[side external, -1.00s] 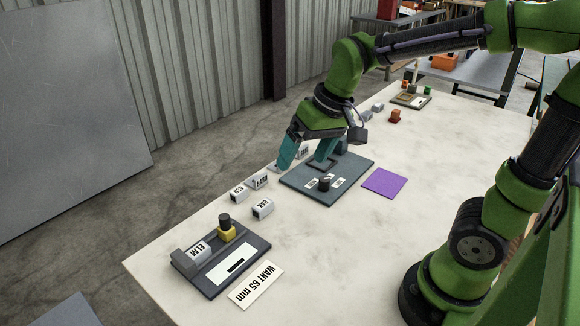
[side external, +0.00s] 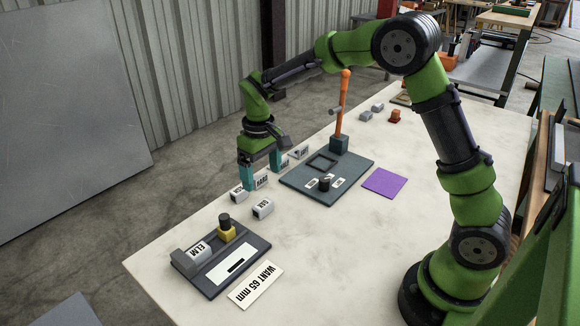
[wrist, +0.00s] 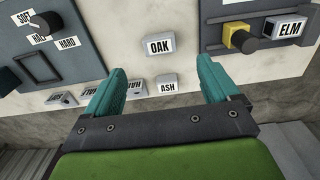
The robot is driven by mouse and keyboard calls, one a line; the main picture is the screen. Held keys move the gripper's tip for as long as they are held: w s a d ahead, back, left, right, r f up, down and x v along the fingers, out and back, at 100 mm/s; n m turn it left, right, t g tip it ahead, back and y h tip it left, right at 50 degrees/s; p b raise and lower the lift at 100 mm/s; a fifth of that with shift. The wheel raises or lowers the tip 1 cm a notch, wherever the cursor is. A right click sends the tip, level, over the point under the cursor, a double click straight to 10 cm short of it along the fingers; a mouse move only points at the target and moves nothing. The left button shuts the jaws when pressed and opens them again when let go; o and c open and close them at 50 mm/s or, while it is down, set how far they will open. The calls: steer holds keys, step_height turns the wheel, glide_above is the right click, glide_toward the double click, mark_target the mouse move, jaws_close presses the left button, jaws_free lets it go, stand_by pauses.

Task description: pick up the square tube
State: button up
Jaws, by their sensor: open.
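No piece is clearly identifiable as a square tube; several small pale labelled blocks lie near my gripper. My gripper (side external: 261,180) is open and empty, pointing down over the row of blocks at the table's far edge. In the wrist view, the ASH block (wrist: 166,87) shows between its teal fingers, and the OAK block (wrist: 160,47) lies just beyond. The OAK block (side external: 262,209) is apart from the fingers in the side view. The ELM block (side external: 197,252) sits on a dark fixture (side external: 212,288) beside a yellow piece with a black knob (side external: 226,232).
A dark plate (side external: 300,186) has a square recess, a knob and labels; an orange lever (side external: 342,105) stands at its back. A purple square (side external: 384,183) and a "WANT 65 mm" card (side external: 257,285) lie flat. The table's right side is clear.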

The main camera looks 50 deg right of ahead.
glide_above(263, 204)
steer(key=f, duration=0.4)
steer(key=shift+s+a+f, duration=0.1)
steer(key=shift+s+f, duration=0.15)
steer(key=shift+f, duration=0.05)
steer(key=f, duration=0.5)
steer(key=shift+w+f, duration=0.1)
steer(key=shift+w, duration=0.15)
steer(key=c, duration=1.1)
